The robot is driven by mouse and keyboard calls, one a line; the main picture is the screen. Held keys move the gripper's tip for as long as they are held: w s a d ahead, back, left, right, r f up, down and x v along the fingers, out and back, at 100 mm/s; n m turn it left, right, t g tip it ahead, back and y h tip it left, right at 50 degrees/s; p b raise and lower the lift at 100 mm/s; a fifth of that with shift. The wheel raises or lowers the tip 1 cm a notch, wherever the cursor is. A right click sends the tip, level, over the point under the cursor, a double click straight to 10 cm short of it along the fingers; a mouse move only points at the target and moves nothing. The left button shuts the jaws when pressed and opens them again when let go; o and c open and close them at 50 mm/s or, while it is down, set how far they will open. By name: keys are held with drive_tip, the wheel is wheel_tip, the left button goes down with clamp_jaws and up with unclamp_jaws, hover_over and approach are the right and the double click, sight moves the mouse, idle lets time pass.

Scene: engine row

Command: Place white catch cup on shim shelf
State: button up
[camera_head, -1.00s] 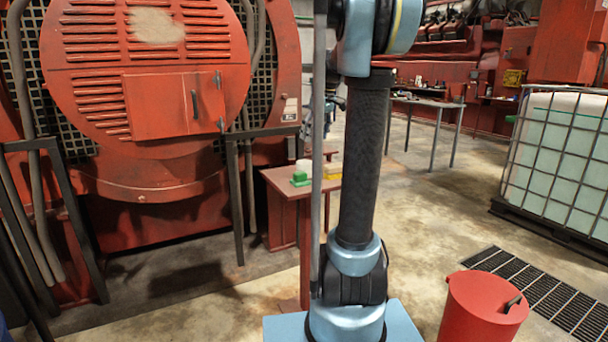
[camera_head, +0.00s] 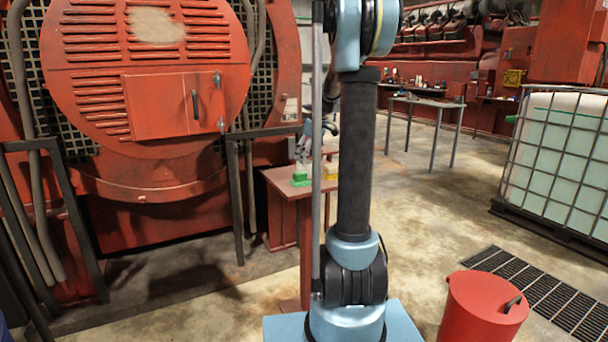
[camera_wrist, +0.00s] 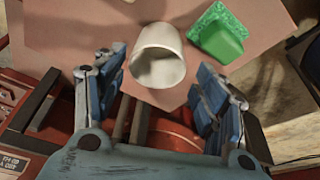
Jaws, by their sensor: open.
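The white catch cup (camera_wrist: 158,57) stands on the small red shelf in the wrist view, its open mouth facing the camera. My gripper (camera_wrist: 158,85) is open, with one blue finger on each side near the cup; it is not closed on it. In the head view my gripper (camera_head: 304,148) is just above the shelf (camera_head: 283,183), where the cup is mostly hidden behind it and the grey post. I cannot tell which surface is the shim shelf.
A green block (camera_wrist: 219,34) sits right beside the cup. A large red engine housing (camera_head: 150,70) stands at left. A red bin (camera_head: 480,312) and floor grate (camera_head: 545,290) are at right. Open floor lies behind my arm.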

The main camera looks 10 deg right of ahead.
sight(305, 166)
drive_tip(key=shift+x, duration=3.05)
drive_tip(key=shift+w, duration=0.1)
drive_tip(key=shift+c, duration=0.5)
drive_tip(key=c, duration=0.8)
drive_tip(key=shift+c, duration=0.2)
drive_tip(key=shift+r, duration=0.15)
